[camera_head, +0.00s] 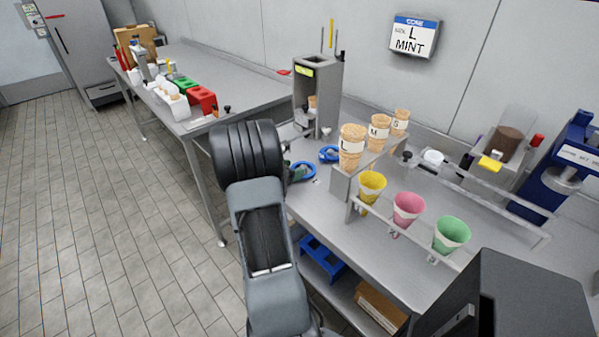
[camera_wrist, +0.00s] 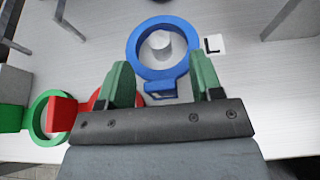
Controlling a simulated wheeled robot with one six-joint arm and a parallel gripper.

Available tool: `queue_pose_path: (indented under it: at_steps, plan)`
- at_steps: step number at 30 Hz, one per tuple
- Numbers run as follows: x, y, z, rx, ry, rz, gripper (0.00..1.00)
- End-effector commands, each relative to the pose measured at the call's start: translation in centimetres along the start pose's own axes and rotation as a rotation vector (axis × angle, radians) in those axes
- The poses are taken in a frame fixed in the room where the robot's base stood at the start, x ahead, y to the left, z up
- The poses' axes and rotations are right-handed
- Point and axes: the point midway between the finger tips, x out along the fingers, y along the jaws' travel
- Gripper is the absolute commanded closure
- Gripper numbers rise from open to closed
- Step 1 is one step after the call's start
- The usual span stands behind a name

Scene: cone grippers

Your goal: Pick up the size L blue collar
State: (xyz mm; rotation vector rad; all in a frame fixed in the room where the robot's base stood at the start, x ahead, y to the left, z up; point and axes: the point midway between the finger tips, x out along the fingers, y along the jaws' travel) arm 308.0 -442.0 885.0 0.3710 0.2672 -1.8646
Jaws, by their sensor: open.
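The size L blue collar (camera_wrist: 163,76) is a ring in the upper middle of the wrist view, around a short grey peg. A white tag with a black L (camera_wrist: 213,44) lies to its right. My gripper (camera_wrist: 161,66) is open, with its two green fingers apart on either side of the collar's near side. The collar's small blue tab shows between the fingers, with a gap to each. In the head view, blue rings (camera_head: 303,172) (camera_head: 330,154) lie on the counter by my arm's end; I cannot tell which is size L.
A green collar (camera_wrist: 39,118) and a red one (camera_wrist: 62,113) lie left of my gripper. In the head view, a cone stand (camera_head: 345,186) with L, M and S cones, a rail with coloured cups and a grey dispenser (camera_head: 318,95) stand nearby. A wall sign reads L MINT (camera_head: 413,36).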

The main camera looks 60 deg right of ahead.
Motion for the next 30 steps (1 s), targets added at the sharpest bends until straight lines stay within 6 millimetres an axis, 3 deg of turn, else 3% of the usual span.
queue_pose_path:
  at_steps: [4,21,30]
  plan:
    - [-0.02,0.00,-0.01,0.000,0.000,0.000,0.41]
    - [-0.05,0.00,0.00,0.000,0.000,0.000,0.94]
    - [-0.18,0.01,0.30,0.001,0.000,0.000,0.94]
